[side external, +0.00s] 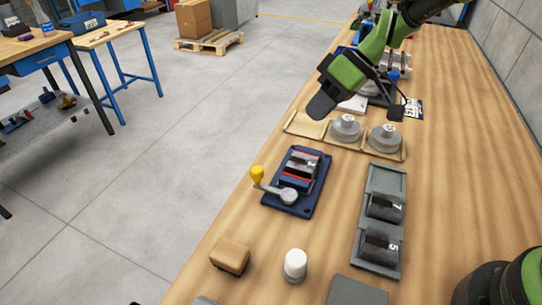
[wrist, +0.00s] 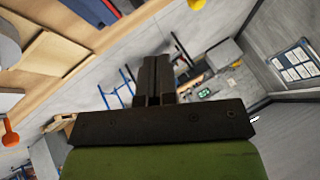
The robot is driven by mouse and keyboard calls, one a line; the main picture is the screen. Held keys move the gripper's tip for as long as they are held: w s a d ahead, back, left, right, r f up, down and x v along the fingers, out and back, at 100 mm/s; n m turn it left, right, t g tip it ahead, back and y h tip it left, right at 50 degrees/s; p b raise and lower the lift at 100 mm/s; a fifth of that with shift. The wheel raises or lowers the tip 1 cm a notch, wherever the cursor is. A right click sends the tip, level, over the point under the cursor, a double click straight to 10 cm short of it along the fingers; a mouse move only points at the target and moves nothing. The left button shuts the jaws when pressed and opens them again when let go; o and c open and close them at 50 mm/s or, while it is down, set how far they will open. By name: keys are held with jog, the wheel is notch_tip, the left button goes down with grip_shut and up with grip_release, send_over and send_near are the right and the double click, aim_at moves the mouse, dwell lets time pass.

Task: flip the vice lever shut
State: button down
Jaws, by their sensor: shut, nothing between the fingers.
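The vice (side external: 311,190) is a dark blue base with grey jaws with red edges, on the wooden bench in the side view. Its grey lever (side external: 272,189) runs from a round pivot on the vice's near end out to the left, ending in a yellow knob (side external: 257,173) close to the bench's left edge. A yellow knob also shows at the top edge of the wrist view (wrist: 196,3). My gripper (side external: 321,106) is above the bench beyond the vice, apart from it. Its fingers are together and empty in the wrist view (wrist: 155,75).
A wooden tray (side external: 312,129) with two round grey parts (side external: 346,126) lies beyond the vice. A grey fixture with blocks marked 7 and 5 (side external: 370,220) stands to its right. A tan block (side external: 230,256) and a white cylinder (side external: 295,264) stand nearer. Bench between them is bare.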

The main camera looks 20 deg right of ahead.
jog(key=shift+f, duration=0.3)
jog(key=x, duration=1)
jog(key=a, duration=0.1)
jog(key=s+a, duration=0.1)
jog(key=a, duration=0.1)
jog(key=shift+s, duration=0.25)
jog(key=shift+s+a, duration=0.2)
jog(key=shift+a, duration=0.1)
